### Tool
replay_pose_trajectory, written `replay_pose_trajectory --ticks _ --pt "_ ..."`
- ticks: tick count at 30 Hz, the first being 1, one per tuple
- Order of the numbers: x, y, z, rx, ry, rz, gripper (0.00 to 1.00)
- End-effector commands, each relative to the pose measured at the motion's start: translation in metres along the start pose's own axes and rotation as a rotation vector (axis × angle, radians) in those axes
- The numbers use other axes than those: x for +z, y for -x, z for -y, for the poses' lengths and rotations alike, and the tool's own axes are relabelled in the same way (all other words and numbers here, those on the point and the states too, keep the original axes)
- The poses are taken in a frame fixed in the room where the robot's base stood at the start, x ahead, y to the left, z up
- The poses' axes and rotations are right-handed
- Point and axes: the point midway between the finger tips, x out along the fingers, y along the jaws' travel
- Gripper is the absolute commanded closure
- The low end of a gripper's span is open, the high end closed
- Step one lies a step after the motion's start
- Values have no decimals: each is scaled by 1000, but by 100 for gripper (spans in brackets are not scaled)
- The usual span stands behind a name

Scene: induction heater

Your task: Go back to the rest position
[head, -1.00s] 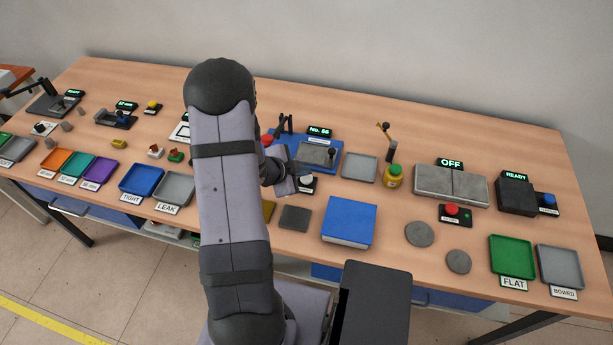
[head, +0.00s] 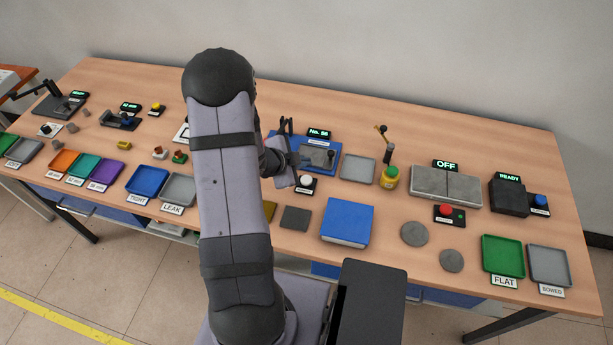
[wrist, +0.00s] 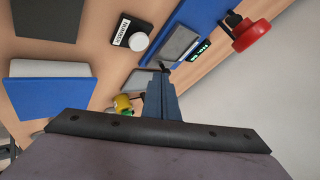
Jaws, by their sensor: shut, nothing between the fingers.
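My gripper (head: 306,160) is in the middle of the bench in the head view, partly behind my own arm. It is above the blue base of the station marked No. 56 (head: 330,165). In the wrist view my gripper (wrist: 165,68) has its fingers together with nothing held. The blue base and its grey plate (wrist: 180,42) show beyond the fingertips, and a white button on a black box (wrist: 138,40) is to the left.
A blue block (head: 347,222), a yellow-green pot (head: 390,178) and a grey slab pair under an OFF display (head: 447,187) stand to the right. Grey discs (head: 414,233) lie in front. Coloured trays line the left front.

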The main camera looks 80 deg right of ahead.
Motion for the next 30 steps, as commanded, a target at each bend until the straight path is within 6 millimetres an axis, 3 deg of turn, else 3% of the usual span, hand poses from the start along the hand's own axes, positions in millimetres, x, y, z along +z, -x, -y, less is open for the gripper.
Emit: replay_pose_trajectory --ticks 20,26,30 --pt "2 1 1 -3 5 5 100" --pt "35 21 17 -47 92 95 100" --pt "86 58 34 -114 245 237 100"
